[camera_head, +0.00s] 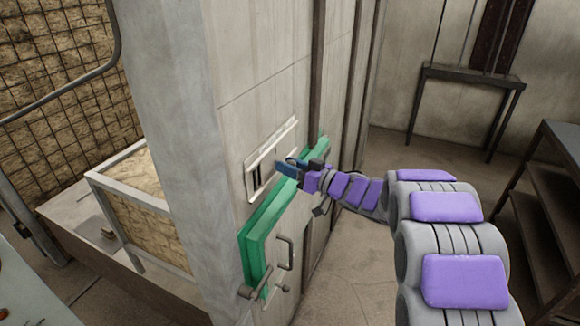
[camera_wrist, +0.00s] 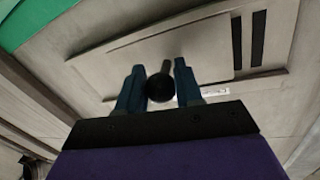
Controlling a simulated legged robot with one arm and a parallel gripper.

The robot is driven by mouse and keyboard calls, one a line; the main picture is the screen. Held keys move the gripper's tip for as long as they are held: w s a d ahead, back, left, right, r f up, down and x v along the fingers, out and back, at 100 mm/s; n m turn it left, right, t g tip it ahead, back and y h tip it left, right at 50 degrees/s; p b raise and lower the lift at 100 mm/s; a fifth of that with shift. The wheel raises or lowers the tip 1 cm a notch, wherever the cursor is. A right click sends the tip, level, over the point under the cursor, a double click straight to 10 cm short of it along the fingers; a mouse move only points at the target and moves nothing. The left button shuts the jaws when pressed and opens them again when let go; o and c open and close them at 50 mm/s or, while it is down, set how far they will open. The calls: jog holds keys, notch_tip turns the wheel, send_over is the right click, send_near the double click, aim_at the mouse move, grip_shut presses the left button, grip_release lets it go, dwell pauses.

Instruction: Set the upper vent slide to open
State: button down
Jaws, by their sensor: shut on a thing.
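The upper vent slide (camera_head: 266,166) is a pale framed panel on the wall, above a green bar. In the wrist view the vent panel (camera_wrist: 200,45) shows two dark slots at its right side. A dark round knob (camera_wrist: 160,87) on a short stem stands out from the panel. My gripper (camera_head: 283,167) reaches the vent from the right in the head view. In the wrist view its two blue fingers (camera_wrist: 158,82) stand on either side of the knob and are shut on it. In the head view the fingers hide part of the vent and the knob.
The green bar (camera_head: 262,233) runs along the wall just below the vent, with a metal handle (camera_head: 285,253) near it. A dark side table (camera_head: 467,85) stands at the back, and a dark shelf (camera_head: 555,190) is at the right. The floor between is clear.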

aim_at(284, 153)
jog(key=shift+w+d, duration=0.1)
jog(key=w+p, duration=0.2)
jog(key=w+d+p, duration=0.1)
jog(key=p, duration=0.2)
jog(key=shift+w+d+r, duration=0.15)
jog(key=shift+w+d, duration=0.05)
jog(key=shift+w, duration=0.15)
jog(key=c, duration=0.8)
grip_release()
jog(key=shift+w+d+f, duration=0.1)
jog(key=shift+w+f, duration=0.1)
jog(key=shift+s+r, duration=0.1)
jog(key=p+v, duration=0.2)
jog(key=v, duration=1.5)
jog(key=shift+d, duration=0.2)
